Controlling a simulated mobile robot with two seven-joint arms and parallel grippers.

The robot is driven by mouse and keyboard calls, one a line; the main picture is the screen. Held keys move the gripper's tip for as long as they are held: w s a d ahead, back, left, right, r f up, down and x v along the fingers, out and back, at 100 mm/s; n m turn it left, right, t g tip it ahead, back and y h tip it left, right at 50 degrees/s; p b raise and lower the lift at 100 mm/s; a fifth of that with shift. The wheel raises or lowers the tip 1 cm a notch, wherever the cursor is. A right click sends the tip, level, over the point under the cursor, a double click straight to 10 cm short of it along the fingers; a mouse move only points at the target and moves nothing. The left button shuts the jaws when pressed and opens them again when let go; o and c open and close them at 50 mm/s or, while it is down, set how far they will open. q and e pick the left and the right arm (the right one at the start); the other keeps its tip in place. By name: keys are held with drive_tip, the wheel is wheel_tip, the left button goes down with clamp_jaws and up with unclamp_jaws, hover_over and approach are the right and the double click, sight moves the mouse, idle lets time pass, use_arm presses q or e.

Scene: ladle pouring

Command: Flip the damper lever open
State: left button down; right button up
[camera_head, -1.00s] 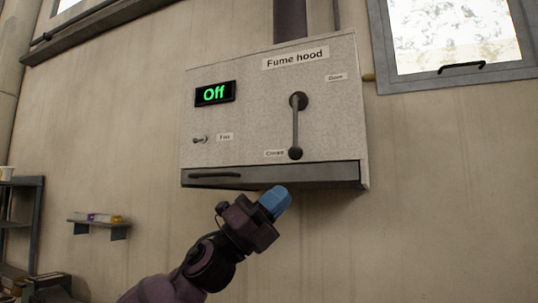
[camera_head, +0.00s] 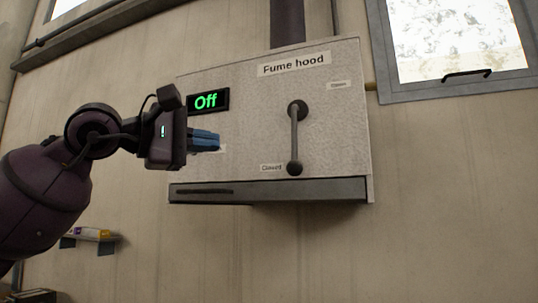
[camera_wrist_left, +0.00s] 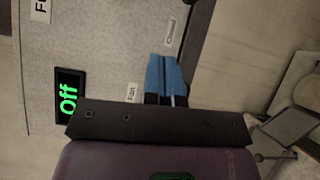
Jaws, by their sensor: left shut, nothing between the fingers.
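The damper lever (camera_head: 295,138) is a dark bar with a round knob, on the front of the grey fume hood (camera_head: 255,115). It hangs down from its pivot, with the knob beside the "Closed" label (camera_head: 272,168). My left gripper (camera_head: 218,142) has blue fingers that are shut and empty. It is in front of the hood's left part, left of the lever and apart from it in the picture. It covers the fan switch area. In the left wrist view the blue fingers (camera_wrist_left: 165,75) show near the "Closed" and "Fan" labels. My right gripper is not in view.
A display (camera_head: 208,102) on the hood reads "Off" in green. A label further up right marks the other lever end. A ledge (camera_head: 270,190) runs along the hood's bottom. A small wall shelf (camera_head: 92,236) is at lower left, and a window (camera_head: 455,40) is at upper right.

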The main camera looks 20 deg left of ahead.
use_arm(q)
drive_tip(key=shift+a+f+m+y, duration=0.1)
drive_tip(key=shift+f+m+y, duration=0.2)
drive_tip(key=shift+m, duration=0.2)
